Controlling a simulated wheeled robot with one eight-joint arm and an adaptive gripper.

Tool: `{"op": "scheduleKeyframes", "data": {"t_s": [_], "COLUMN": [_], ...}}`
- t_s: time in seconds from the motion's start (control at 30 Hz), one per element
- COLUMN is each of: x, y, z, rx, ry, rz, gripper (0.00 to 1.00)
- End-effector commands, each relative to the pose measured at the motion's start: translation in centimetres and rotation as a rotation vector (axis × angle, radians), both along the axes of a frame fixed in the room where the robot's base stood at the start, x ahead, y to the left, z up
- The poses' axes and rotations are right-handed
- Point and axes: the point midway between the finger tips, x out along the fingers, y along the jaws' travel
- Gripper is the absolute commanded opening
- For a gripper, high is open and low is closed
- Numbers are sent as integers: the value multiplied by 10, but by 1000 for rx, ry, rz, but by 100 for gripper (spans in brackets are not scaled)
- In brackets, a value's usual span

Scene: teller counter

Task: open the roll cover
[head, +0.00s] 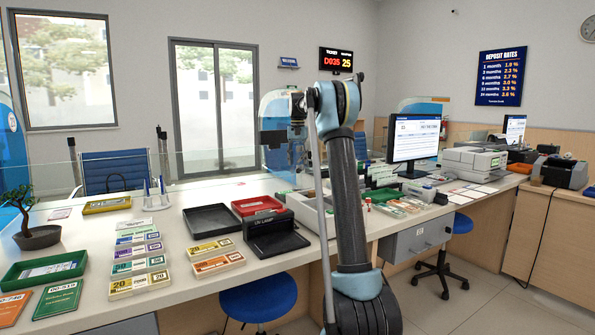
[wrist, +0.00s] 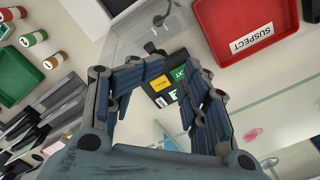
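My gripper (wrist: 158,90) shows in the wrist view with its fingers spread apart and nothing held between them. Beyond the fingers is a small black device (wrist: 162,99) with a yellow label and a green panel, partly covered by the fingers. I cannot tell whether it carries the roll cover, and no roll cover can be made out clearly. In the head view my gripper is mostly hidden by my raised arm, above the counter. A grey printer (head: 475,161) and a black printer (head: 561,172) stand to the right in the head view.
A red tray (wrist: 240,35) marked SUSPECT and a green tray (wrist: 18,76) flank the gripper. A glass screen (head: 215,160) runs along the counter. A black tray (head: 212,220), a UV lamp box (head: 275,240) and banknote stacks (head: 138,262) cover the front counter. A monitor (head: 415,140) stands at right.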

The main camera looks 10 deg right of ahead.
Motion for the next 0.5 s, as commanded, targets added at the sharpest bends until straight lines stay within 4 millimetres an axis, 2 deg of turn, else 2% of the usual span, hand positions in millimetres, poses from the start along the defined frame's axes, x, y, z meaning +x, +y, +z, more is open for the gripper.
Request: {"op": "scheduleKeyframes", "data": {"t_s": [0.1,0.23,0.5], "x": [0,0,1], "y": [0,0,-1], "z": [23,45,70], "rx": [0,0,1], "ry": [0,1,2], "rz": [0,0,-1], "gripper": [41,41,41]}}
